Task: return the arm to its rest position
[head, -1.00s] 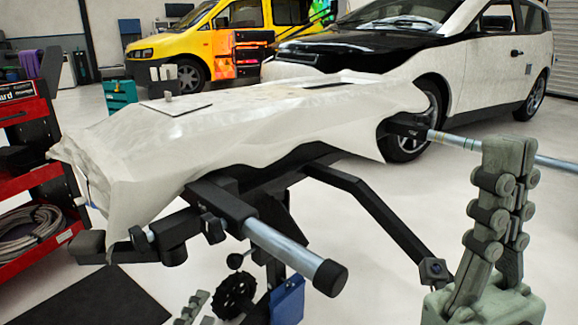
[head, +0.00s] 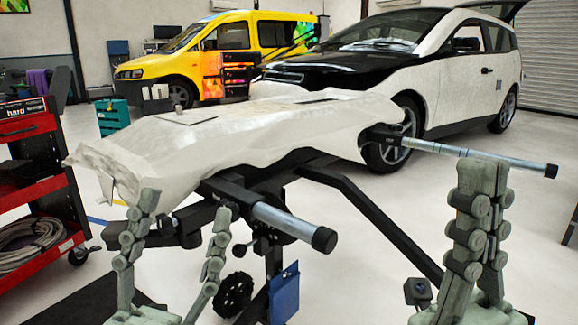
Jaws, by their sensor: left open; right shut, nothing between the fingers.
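My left gripper (head: 180,212) is in the lower left of the head view. Its two grey-green fingers point up and stand wide apart, with nothing between them. It appears in front of the near left end of the wrapped panel. My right gripper (head: 485,170) stands upright at the lower right. Its fingers are pressed together and hold nothing. The panel (head: 240,137) is covered in loose white film and rests on a black stand (head: 350,190). The film's left end hangs down in folds. Both arms' links are mostly out of the picture.
Metal bars with black caps stick out of the stand, one near the middle (head: 283,222) and one at right (head: 480,155). A red tool cart (head: 45,180) stands at left. A white and black car (head: 440,70) and a yellow van (head: 225,45) are behind. Floor at right is clear.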

